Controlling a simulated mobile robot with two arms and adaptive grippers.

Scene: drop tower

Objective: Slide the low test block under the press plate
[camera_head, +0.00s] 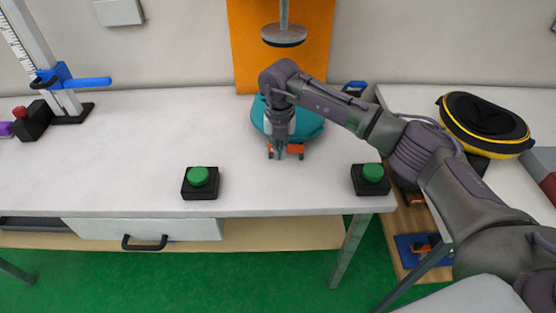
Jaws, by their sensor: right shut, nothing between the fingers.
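The press plate (284,38) is a dark round disc on a grey rod, raised well above the table in front of an orange panel. Below it is a round teal base (312,128), partly hidden by my right arm. A small orange-red block (296,149), seemingly the low test block, sits at the front edge of the teal base. My right gripper (277,156) is shut and points down in front of the block, hiding part of it. I cannot tell whether the fingers touch it. My left gripper is out of view.
Two black boxes with green buttons stand near the table's front edge, one left (199,182) and one right (371,179). A blue-armed gauge stand (68,90) is at far left. A yellow-black container (487,123) lies right of my arm. The table's left middle is clear.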

